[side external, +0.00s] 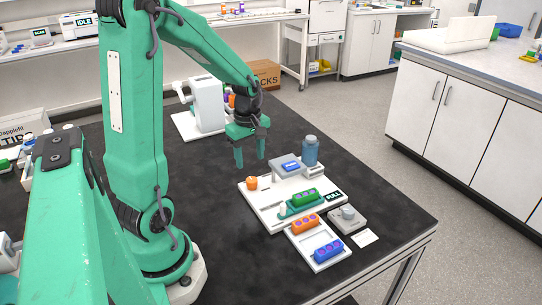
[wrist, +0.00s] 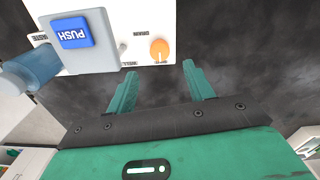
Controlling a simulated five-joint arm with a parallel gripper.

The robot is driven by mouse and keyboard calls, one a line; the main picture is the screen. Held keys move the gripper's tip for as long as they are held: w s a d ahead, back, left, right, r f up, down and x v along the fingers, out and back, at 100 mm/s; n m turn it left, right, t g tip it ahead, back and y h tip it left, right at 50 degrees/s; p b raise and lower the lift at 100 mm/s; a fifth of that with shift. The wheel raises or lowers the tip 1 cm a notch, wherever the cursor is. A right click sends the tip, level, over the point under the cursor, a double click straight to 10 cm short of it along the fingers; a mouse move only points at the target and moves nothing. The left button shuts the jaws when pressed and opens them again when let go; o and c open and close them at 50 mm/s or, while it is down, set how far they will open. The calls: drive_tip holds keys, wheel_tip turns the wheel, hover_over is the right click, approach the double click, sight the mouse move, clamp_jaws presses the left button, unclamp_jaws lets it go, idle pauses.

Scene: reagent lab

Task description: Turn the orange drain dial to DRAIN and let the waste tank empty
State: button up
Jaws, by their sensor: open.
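The orange drain dial (side external: 251,183) sits at the left corner of a white panel (side external: 262,205). A dark display (side external: 334,196) on the panel reads FULL. A blue bottle (side external: 310,150) stands at the panel's back; I cannot tell if it is the waste tank. My gripper (side external: 250,162) is open and empty above the dial, not touching it. In the wrist view my gripper's fingertips (wrist: 160,70) lie to either side below the dial.
A grey block with a blue PUSH button (wrist: 72,33) stands beside the dial. A white machine (side external: 207,105) stands behind my gripper. The dark bench left of the panel is clear.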

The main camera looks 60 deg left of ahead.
sight(251, 179)
drive_tip(key=shift+f, duration=3.8)
drive_tip(key=c, duration=1)
drive_tip(key=shift+o, duration=0.2)
